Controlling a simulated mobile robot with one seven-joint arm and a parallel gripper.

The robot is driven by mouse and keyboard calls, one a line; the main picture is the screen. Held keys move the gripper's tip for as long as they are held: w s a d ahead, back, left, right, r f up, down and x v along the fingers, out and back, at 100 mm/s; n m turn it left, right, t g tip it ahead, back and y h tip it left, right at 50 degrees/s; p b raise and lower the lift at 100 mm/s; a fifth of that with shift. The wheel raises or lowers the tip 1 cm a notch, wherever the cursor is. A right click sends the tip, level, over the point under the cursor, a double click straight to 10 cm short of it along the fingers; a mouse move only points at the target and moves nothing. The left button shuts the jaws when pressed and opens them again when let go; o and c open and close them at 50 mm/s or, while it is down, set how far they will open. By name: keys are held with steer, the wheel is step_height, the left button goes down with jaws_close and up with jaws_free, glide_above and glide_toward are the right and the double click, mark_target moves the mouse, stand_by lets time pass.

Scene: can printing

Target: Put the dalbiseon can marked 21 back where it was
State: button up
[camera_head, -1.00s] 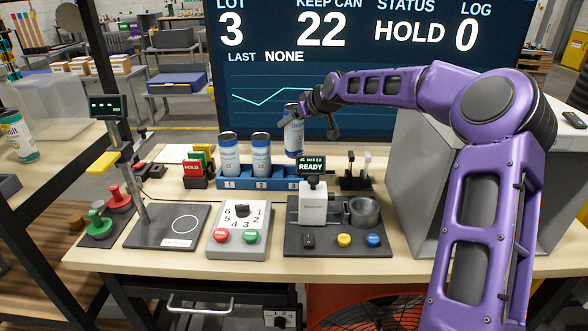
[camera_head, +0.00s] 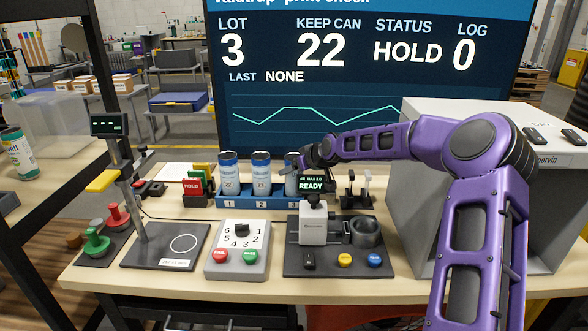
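The blue can rack (camera_head: 262,200) stands at the back of the bench, with positions marked 1, 2 and a third partly hidden one. A blue-and-white can (camera_head: 228,175) stands upright in position 1 and another can (camera_head: 261,176) in position 2. A third can (camera_head: 291,186) is at the third position, level with its neighbours. Its upper part is behind my gripper (camera_head: 298,162), and its number cannot be read. My gripper is at the top of this can. Its fingers are too small and hidden to tell if they still grip.
A printer unit (camera_head: 313,226) with a READY display stands in front of the third position. A dial box (camera_head: 238,240) and a dark pad (camera_head: 160,250) are to the left. A large grey box (camera_head: 440,130) stands at right, under my arm. Red, yellow and green cards (camera_head: 198,185) stand left of the rack.

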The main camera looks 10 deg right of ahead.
steer(key=o, duration=1.4)
steer(key=shift+d+r, duration=0.1)
steer(key=shift+r, duration=0.1)
steer(key=v, duration=1.1)
steer(key=shift+s+d+r+p, duration=0.1)
steer(key=shift+s+r+p, duration=0.05)
steer(key=shift+s+p, duration=0.25)
